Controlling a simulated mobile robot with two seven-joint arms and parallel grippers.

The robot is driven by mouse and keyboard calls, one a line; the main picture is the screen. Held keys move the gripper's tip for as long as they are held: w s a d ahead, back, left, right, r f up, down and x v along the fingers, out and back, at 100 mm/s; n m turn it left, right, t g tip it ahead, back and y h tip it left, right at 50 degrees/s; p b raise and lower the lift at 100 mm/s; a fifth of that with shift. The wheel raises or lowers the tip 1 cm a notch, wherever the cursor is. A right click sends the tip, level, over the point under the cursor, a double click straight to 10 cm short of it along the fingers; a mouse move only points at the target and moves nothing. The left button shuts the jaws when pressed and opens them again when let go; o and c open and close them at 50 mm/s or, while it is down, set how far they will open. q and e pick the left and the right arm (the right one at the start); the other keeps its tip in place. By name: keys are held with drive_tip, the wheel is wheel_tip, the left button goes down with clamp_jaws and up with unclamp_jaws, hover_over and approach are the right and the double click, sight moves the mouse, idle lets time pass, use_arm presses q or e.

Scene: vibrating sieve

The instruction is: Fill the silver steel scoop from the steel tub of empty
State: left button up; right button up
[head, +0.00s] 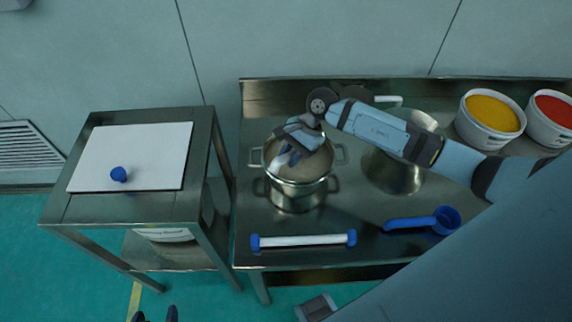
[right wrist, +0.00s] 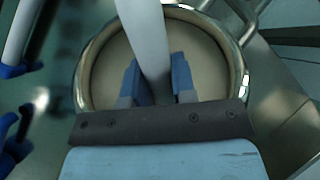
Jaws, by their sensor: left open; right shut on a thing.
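The steel tub (head: 296,196) stands on the right table, with two side handles and beige powder inside. In the right wrist view its round rim (right wrist: 84,65) surrounds the powder. My right gripper (head: 289,154) is over the tub's mouth, shut on a pale grey, handle-like piece (right wrist: 146,30), which I take for the silver steel scoop. This piece runs between the two blue fingers; the scoop's bowl cannot be made out, nor whether it touches the powder. My left gripper (head: 156,315) is open and empty at the bottom edge, with only dark fingertips showing.
A blue scoop (head: 443,220) and a white rod with blue ends (head: 303,240) lie at the table's front. A steel vessel (head: 392,175) stands right of the tub; yellow (head: 490,127) and red (head: 548,126) buckets stand beyond. The left table holds a white board (head: 140,150) with a blue knob (head: 118,174).

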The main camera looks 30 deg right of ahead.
sight(287, 155)
drive_tip(key=shift+f, duration=0.1)
drive_tip(key=shift+s, duration=0.1)
drive_tip(key=p, duration=0.1)
drive_tip(key=r+h+p, duration=0.1)
drive_tip(key=shift+s+a+r+t+p, duration=0.2)
drive_tip(key=shift+a+r+t+p, duration=0.1)
drive_tip(key=p, duration=0.1)
drive_tip(key=a+r+h+p, duration=0.1)
drive_tip(key=shift+s+t+h+p, duration=0.2)
drive_tip(key=shift+t+h+p, duration=0.1)
drive_tip(key=shift+s+a+r+n+t+h+p, duration=0.15)
drive_tip(key=shift+a+r+t+h+p, duration=0.15)
drive_tip(key=shift+r+h, duration=0.3)
drive_tip(key=shift+s+a+r+n+t+h+p, duration=0.1)
drive_tip(key=shift+a+r+n+t+h+p, duration=0.15)
drive_tip(key=shift+r+h, duration=0.35)
use_arm(q)
drive_tip(key=r, duration=0.5)
drive_tip(key=shift+w+a+r, duration=0.15)
drive_tip(key=shift+a+r, duration=0.05)
drive_tip(key=shift+r, duration=0.2)
use_arm(e)
drive_tip(key=shift+r+h, duration=0.2)
drive_tip(key=shift+h, duration=0.1)
drive_tip(key=shift+s, duration=0.1)
